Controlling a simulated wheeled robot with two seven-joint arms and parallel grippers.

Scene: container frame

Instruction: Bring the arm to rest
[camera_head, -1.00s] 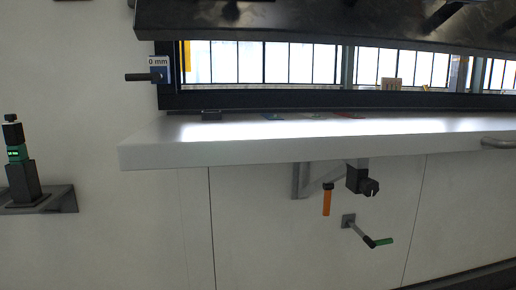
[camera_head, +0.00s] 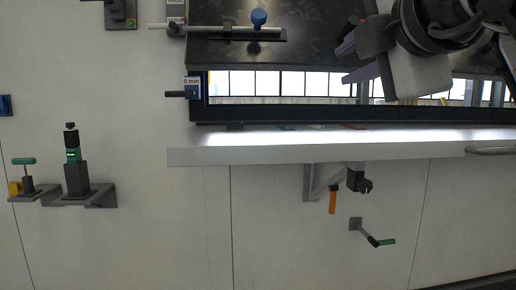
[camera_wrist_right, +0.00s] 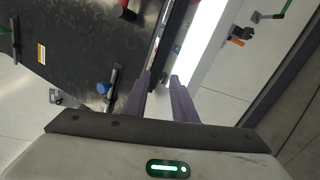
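My right gripper (camera_head: 344,63) comes in from the upper right in the head view, in front of the dark panel and the window slot. Its two purple fingers are apart with nothing between them. In the right wrist view the gripper (camera_wrist_right: 160,76) also shows open and empty, pointing towards the dark panel's edge and the bright ledge. My left gripper is in neither current view.
A white ledge (camera_head: 320,151) runs below the window. A dark panel (camera_head: 300,35) with a blue-knobbed bar (camera_head: 258,18) is above it. An orange-handled tool (camera_head: 332,202) and a green-handled crank (camera_head: 386,242) are below. A bracket with a black device (camera_head: 75,178) is at left.

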